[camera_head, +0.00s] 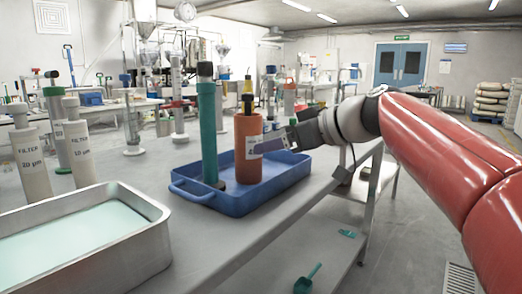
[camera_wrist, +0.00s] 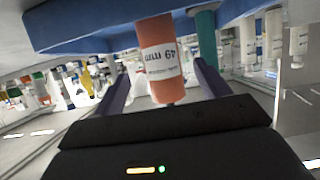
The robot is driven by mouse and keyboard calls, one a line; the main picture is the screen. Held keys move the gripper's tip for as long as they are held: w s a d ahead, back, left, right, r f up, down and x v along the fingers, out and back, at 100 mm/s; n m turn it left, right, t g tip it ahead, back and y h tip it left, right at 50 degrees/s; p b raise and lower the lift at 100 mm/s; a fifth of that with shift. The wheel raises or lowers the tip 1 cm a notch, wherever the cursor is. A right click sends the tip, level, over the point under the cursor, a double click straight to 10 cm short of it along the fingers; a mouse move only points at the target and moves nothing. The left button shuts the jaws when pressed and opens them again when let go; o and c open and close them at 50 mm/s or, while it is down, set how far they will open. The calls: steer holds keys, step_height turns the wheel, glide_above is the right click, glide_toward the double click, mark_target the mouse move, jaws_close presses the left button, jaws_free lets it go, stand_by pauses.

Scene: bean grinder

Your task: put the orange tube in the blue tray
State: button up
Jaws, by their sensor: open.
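The orange tube (camera_head: 248,165) stands upright in the blue tray (camera_head: 235,207), to the right of a green tube (camera_head: 208,135). My gripper (camera_head: 262,147) reaches in from the right at the label's height. In the wrist view, which looks upside down, the orange tube (camera_wrist: 155,40) shows between the two open fingers of my gripper (camera_wrist: 160,72), with a gap on each side. The blue tray (camera_wrist: 80,22) is at the top there.
A metal basin (camera_head: 140,250) of pale liquid stands at the front left of the grey table (camera_head: 225,240). Grey filter tubes (camera_head: 78,150) stand behind it. The table's right edge runs close by the tray. A small green scoop (camera_head: 307,280) lies on the shelf below.

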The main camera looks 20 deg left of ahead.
steer(key=shift+v, duration=1.55)
steer(key=s+d+f+m+h, duration=0.6)
steer(key=s+d+f, duration=0.5)
steer(key=f, duration=0.4)
steer(key=s+d+f+m+h, duration=0.6)
steer(key=s+d+f, duration=0.6)
steer(key=f, duration=0.3)
steer(key=shift+d+f+m+t, duration=0.3)
steer(key=shift+d+f+m, duration=0.05)
steer(key=shift+d+m, duration=0.5)
